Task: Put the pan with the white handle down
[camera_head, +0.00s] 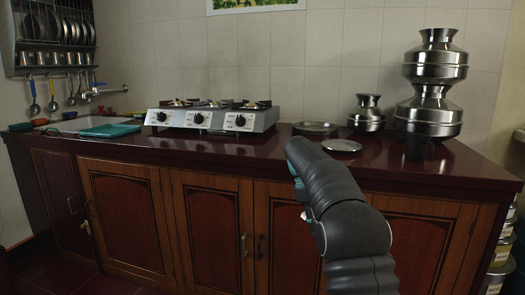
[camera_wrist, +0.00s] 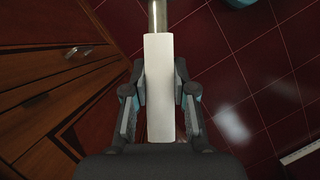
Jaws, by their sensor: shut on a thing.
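In the wrist view my gripper (camera_wrist: 160,82) is shut on a white handle (camera_wrist: 158,55), with one finger on each side of it. A metal shaft (camera_wrist: 157,14) runs on from the handle and leaves the top of the picture. The body of the pan is out of view there. The tiled floor and the cabinet fronts lie beyond the handle. In the head view my arm reaches toward the counter front, and neither the gripper's fingers nor the pan can be made out behind it.
The dark red counter (camera_head: 420,165) holds a stove (camera_head: 213,120) with several burners. A dark round dish (camera_head: 316,128), a flat metal dish (camera_head: 342,146), a small steel pot (camera_head: 367,115) and stacked steel pots (camera_head: 430,112) stand to its right. Wooden cabinet doors (camera_head: 210,225) are below.

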